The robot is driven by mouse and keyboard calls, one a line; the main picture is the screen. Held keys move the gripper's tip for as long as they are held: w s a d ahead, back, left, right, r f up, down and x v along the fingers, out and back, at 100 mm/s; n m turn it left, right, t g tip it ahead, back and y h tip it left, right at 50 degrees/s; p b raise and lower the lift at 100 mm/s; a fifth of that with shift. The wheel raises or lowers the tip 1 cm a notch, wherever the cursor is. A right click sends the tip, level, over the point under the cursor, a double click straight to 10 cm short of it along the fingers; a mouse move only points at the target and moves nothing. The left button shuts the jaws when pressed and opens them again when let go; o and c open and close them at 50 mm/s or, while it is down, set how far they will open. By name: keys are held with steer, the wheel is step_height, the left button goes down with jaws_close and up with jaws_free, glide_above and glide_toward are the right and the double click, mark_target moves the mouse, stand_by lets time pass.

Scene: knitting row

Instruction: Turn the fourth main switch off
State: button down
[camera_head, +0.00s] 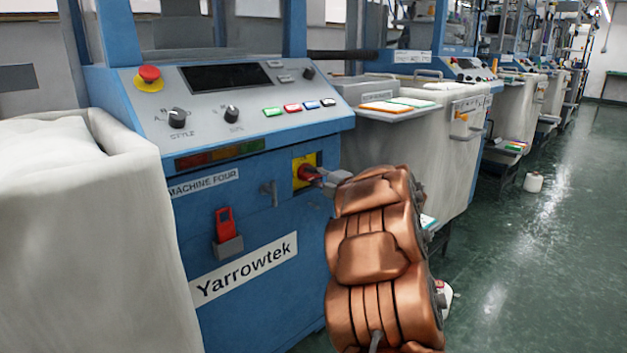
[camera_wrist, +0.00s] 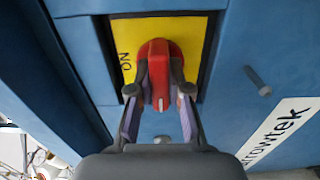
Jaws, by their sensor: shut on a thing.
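The main switch is a red rotary handle (camera_head: 306,172) on a yellow plate (camera_head: 298,160), on the front of the blue machine labelled MACHINE FOUR (camera_head: 203,184). In the wrist view the red handle (camera_wrist: 159,75) stands in the middle of the yellow plate (camera_wrist: 128,38), with a white mark near its lower end. The word ON shows at the plate's left; the rest of the plate's lettering is not seen. My gripper (camera_wrist: 159,92) is shut on the handle, one finger on each side. In the head view my gripper (camera_head: 318,177) reaches the switch from the right.
A red padlock-like piece (camera_head: 225,222) hangs below left of the switch. A grey peg (camera_head: 270,192) sticks out beside it. A red emergency button (camera_head: 149,76) is on the panel above. A white bin (camera_head: 90,240) stands at left. Green floor (camera_head: 545,230) is open at right.

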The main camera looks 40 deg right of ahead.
stand_by(0.4)
steer(key=c, duration=1.1)
jaws_free()
steer(key=shift+s, duration=0.1)
steer(key=s, duration=1.1)
steer(key=shift+s+a, duration=0.15)
steer(key=shift+s, duration=0.25)
